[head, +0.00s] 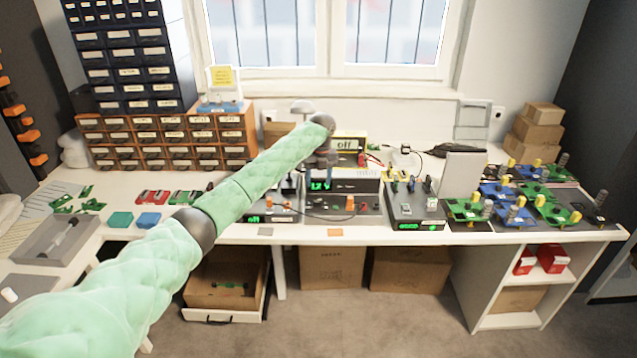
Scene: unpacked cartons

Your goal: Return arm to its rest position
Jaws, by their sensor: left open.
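My left arm, in a pale green padded cover, reaches in the head view from the lower left up across the workbench (390,234). Its end is over the middle of the bench, where my left gripper (323,170) points down in front of the grey instruments. The gripper is small and dark here and its fingers are hard to make out; it is open. I see nothing held in it. It is above or just in front of a device with a green display (320,186); I cannot tell whether they touch. My right gripper is out of view.
Drawer cabinets (165,138) stand at the back left. Green and blue circuit boards (465,210) crowd the right side. A grey tray (35,252) lies at the left. Below are an open drawer with a carton (222,300) and cardboard boxes (408,270). Clear bench shows along the front edge.

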